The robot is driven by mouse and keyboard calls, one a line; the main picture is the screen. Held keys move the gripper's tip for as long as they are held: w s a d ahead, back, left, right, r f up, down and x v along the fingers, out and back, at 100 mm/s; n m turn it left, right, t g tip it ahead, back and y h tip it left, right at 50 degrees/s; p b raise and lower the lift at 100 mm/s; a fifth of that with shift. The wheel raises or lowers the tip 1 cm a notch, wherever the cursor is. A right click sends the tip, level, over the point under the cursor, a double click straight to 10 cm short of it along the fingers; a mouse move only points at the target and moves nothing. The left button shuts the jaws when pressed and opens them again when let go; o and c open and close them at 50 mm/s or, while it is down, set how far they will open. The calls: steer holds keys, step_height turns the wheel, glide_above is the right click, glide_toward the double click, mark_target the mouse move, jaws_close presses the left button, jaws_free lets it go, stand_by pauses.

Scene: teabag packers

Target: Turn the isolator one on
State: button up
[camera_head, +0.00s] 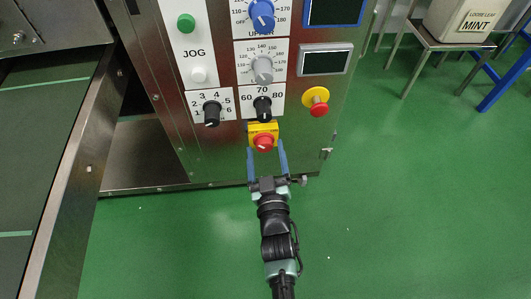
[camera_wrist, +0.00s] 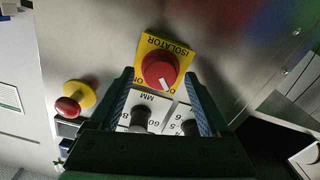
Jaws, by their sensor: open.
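The isolator is a red rotary knob (camera_head: 263,142) on a yellow plate (camera_head: 254,128), low on the front of the steel control panel. In the wrist view the isolator knob (camera_wrist: 159,70) has a white pointer mark at its lower right, and the yellow plate (camera_wrist: 181,51) reads "ISOLATOR". My gripper (camera_head: 267,155) is open, with its blue fingers on either side of the knob in the head view. In the wrist view my gripper (camera_wrist: 163,85) has one finger to the left and one to the right of the knob, apart from it. I cannot tell the exact depth gap.
A red emergency stop button (camera_head: 319,109) on a yellow base is right of the isolator. Black dial knobs (camera_head: 211,112) sit above it, with a blue knob (camera_head: 262,16) higher up. A conveyor (camera_head: 45,150) runs at left.

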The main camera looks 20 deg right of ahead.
jaws_close()
stand_by(0.3)
steer(key=shift+m, duration=0.3)
steer(key=m+p, duration=0.1)
steer(key=m, duration=0.1)
steer(key=shift+r+m+p, duration=0.15)
steer(key=shift+m+p, duration=0.15)
steer(key=m+p, duration=0.1)
steer(key=m, duration=0.8)
steer(key=shift+m, duration=0.4)
steer(key=shift+d+f+m, duration=0.1)
steer(key=shift+f+m, duration=0.1)
steer(key=shift+m, duration=2.3)
